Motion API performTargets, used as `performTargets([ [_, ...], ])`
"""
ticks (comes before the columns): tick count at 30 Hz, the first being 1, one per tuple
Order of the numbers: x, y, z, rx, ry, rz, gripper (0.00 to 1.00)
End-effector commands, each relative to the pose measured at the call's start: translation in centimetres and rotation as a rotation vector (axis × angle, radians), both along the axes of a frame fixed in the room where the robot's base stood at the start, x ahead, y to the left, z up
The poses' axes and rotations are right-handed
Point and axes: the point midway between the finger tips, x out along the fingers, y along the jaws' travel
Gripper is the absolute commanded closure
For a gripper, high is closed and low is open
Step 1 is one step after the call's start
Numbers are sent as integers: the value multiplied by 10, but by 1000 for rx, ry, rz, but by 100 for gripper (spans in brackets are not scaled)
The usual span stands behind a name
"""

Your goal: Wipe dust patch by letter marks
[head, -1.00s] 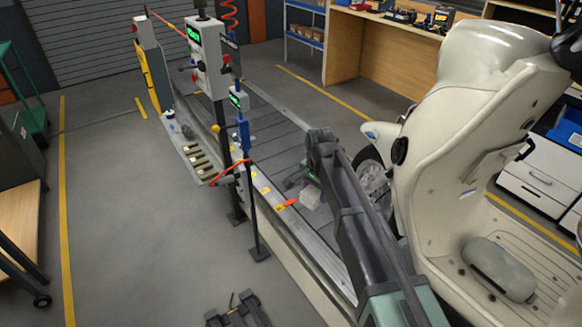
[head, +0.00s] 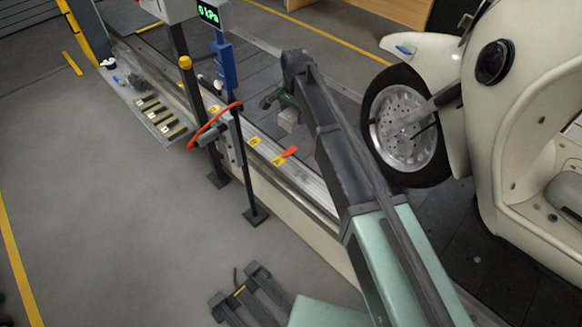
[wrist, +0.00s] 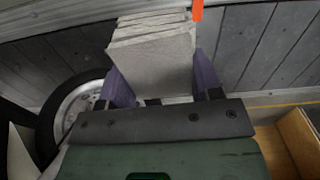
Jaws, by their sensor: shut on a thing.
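A folded light grey cloth (wrist: 152,52) is between the purple fingers of my gripper (wrist: 160,75) in the wrist view; the gripper is shut on it. In the head view the cloth (head: 289,121) hangs below my gripper (head: 283,104), over the conveyor side beyond the edge strip. Yellow letter marks lie on the metal edge strip, one (head: 254,141) and another (head: 278,160); their letters are too small to read surely. A faint pale patch (head: 301,178), possibly dust, shows on the strip near the second mark.
An orange tag (head: 290,151) lies by the marks. A post with a red hose (head: 212,125) and a blue gauge stand (head: 226,65) rise beside the conveyor edge. A cream car body (head: 510,110) with its wheel (head: 408,125) stands on the right.

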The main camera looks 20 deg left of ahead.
Motion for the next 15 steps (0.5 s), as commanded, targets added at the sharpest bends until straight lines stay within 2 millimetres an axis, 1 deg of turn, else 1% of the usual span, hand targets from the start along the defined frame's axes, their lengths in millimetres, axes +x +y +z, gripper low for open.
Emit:
performTargets([
  [1,9,4,-62,0,0,-9,60],
  [2,12,6,-79,0,0,-14,60],
  [3,17,9,-101,0,0,-21,60],
  [5,25,12,-133,0,0,-30,60],
  [6,29,15,-153,0,0,-37,60],
  [9,38,19,-189,0,0,-51,60],
  [10,40,20,-197,0,0,-54,60],
  [12,44,22,-208,0,0,-59,60],
  [15,46,23,-213,0,0,-64,60],
])
